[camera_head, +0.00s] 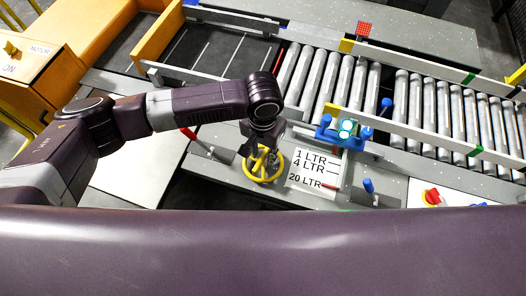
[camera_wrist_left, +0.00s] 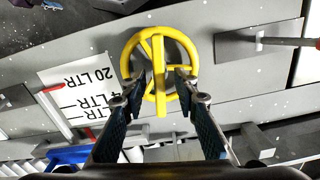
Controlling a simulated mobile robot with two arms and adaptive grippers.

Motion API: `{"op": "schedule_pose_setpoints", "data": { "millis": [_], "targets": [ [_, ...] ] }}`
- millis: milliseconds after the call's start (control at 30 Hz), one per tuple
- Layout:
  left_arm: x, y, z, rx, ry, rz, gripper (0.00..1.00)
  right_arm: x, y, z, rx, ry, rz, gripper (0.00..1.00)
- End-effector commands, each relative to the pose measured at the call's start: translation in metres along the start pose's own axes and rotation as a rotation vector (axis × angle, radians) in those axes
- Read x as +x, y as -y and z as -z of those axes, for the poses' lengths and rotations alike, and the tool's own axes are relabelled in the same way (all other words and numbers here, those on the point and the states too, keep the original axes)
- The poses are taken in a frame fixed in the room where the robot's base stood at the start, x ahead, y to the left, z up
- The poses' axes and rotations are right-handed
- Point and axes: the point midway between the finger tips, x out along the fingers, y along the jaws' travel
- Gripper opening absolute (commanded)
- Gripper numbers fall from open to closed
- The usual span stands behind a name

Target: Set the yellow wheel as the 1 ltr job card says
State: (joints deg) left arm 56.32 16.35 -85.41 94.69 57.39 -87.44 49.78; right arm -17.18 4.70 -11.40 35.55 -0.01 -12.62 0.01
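The yellow wheel (camera_head: 262,165) lies on the grey machine panel beside the conveyor; it also shows in the left wrist view (camera_wrist_left: 160,37). My left gripper (camera_wrist_left: 163,86) is directly above it, pointing down. Its two fingers stand apart on either side of the wheel's yellow middle bar, with gaps visible, and overlap the rim in the picture. A white scale card (camera_head: 312,172) right of the wheel reads 1 LTR, 4 LTR and 20 LTR. A red pointer (camera_head: 329,186) is by the 20 LTR mark, also in the left wrist view (camera_wrist_left: 50,89). My right gripper is out of view.
A roller conveyor (camera_head: 430,110) with side rails runs behind the panel. A blue fixture (camera_head: 343,135) stands behind the scale card. A red-handled lever (camera_head: 188,134) is left of the wheel. A red knob (camera_head: 432,197) is at the right. An orange motor box (camera_head: 40,62) is far left.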

Motion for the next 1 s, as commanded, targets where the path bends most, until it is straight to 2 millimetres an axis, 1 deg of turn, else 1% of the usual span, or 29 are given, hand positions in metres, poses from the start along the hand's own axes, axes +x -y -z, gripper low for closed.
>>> {"op": "schedule_pose_setpoints", "data": {
  "millis": [100,300,500,533,567,833,1000],
  "targets": [
    [0.0036,-0.0001,-0.0002,0.0,0.0,0.0,0.28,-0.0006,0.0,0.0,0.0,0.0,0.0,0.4],
    [0.0038,-0.0003,-0.0002,0.001,0.0,0.0,0.26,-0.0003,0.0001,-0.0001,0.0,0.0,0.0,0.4],
    [0.0035,-0.0003,-0.0001,0.001,0.0,0.0,0.04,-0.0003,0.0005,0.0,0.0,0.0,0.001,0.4],
    [0.0035,-0.0003,-0.0001,0.001,0.0,0.0,0.01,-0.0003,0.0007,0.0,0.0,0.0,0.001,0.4],
    [0.0035,-0.0003,-0.0001,0.001,0.0,0.0,0.0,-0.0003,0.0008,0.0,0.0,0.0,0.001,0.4],
    [0.0029,-0.0002,-0.0001,0.007,0.0,0.0,0.0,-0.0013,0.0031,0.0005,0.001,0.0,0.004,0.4],
    [0.0019,-0.0004,-0.0004,0.05,0.001,-0.001,0.0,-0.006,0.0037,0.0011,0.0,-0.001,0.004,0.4]
  ]
}}
